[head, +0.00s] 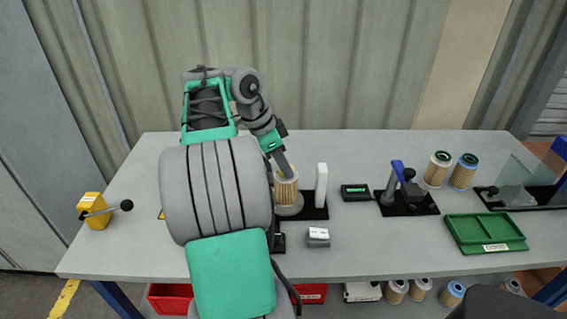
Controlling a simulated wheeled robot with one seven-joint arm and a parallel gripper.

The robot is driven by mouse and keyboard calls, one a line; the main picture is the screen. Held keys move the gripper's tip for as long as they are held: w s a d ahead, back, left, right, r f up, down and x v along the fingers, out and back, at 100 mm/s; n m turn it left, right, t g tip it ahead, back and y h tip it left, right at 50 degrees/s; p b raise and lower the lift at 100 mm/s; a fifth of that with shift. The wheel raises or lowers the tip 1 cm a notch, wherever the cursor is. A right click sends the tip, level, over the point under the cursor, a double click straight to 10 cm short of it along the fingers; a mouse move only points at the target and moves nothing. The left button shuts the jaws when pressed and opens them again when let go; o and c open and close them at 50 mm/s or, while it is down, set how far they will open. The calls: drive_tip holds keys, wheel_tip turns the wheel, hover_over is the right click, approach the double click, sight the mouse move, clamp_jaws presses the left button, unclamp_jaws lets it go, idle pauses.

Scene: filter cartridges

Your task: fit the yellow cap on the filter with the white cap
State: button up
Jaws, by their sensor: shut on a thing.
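A tan pleated filter (287,188) stands upright on a round light base on a black stand (318,211), right of my arm. My gripper (284,168) points down at its top end, with a dark finger in front of its upper part. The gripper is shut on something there. I cannot tell whether that is the filter itself or a cap, because the finger and arm hide the spot. I cannot make out a yellow cap or a white cap on this filter.
A white upright block (321,185) stands close right of the filter. A small grey block (318,237), a black display box (355,193), a clamp fixture (405,190), two capped filters (438,169) (463,172) and a green tray (487,233) share the table. A yellow lever box (94,211) is left.

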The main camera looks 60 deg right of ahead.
drive_tip(key=o, duration=1.5)
drive_tip(key=shift+r, duration=0.1)
drive_tip(key=shift+r+p, duration=0.9)
drive_tip(key=shift+p, duration=0.2)
wheel_tip(320, 180, up, 6)
drive_tip(key=p, duration=0.6)
drive_tip(key=shift+r, duration=0.25)
